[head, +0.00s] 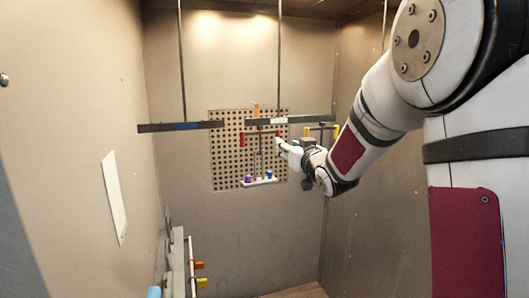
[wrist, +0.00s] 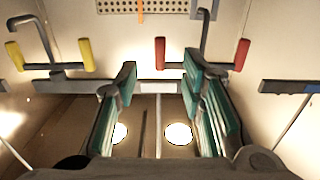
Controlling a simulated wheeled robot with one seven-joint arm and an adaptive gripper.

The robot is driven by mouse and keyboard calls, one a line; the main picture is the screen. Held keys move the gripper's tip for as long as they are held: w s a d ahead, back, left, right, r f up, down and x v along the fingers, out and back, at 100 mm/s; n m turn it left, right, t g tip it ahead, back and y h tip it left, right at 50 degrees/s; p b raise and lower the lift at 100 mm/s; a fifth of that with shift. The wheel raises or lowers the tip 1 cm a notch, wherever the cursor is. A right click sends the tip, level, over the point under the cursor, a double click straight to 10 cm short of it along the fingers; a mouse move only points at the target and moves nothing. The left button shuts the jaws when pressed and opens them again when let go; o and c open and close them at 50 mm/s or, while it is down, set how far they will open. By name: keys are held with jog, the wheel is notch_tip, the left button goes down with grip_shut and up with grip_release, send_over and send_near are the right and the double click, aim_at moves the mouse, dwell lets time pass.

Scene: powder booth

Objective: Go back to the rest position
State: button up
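My gripper (wrist: 159,85) is open and empty in the wrist view, its two teal-padded fingers wide apart. In the head view my gripper (head: 285,147) is at the end of my outstretched arm, inside the booth, in front of the back wall. It is small there and partly hidden by my wrist. In the wrist view a hanging bar's white label (wrist: 158,87) shows in the gap between the fingers; I cannot tell how far beyond them it is.
A red-handled hook (wrist: 202,55) and a yellow-handled hook (wrist: 50,58) hang close beyond the fingers. A small white tray (head: 261,182) with purple and blue items is below. A handled rail (head: 191,262) lines the left wall.

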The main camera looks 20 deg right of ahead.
jog(key=s+a+f+g+b, duration=0.2)
jog(key=s+a+f+g, duration=0.2)
jog(key=s, duration=0.7)
jog(key=s+a+f+g+b, duration=0.1)
jog(key=s+a+f+g, duration=0.2)
jog(key=s, duration=0.9)
jog(key=s+a+f+g+b, duration=0.2)
jog(key=s+a+f+g, duration=0.2)
jog(key=s, duration=0.7)
notch_tip(320, 180, down, 2)
jog(key=shift+s+a+g+b, duration=0.25)
jog(key=shift+a+g+b, duration=0.05)
jog(key=shift+g, duration=0.4)
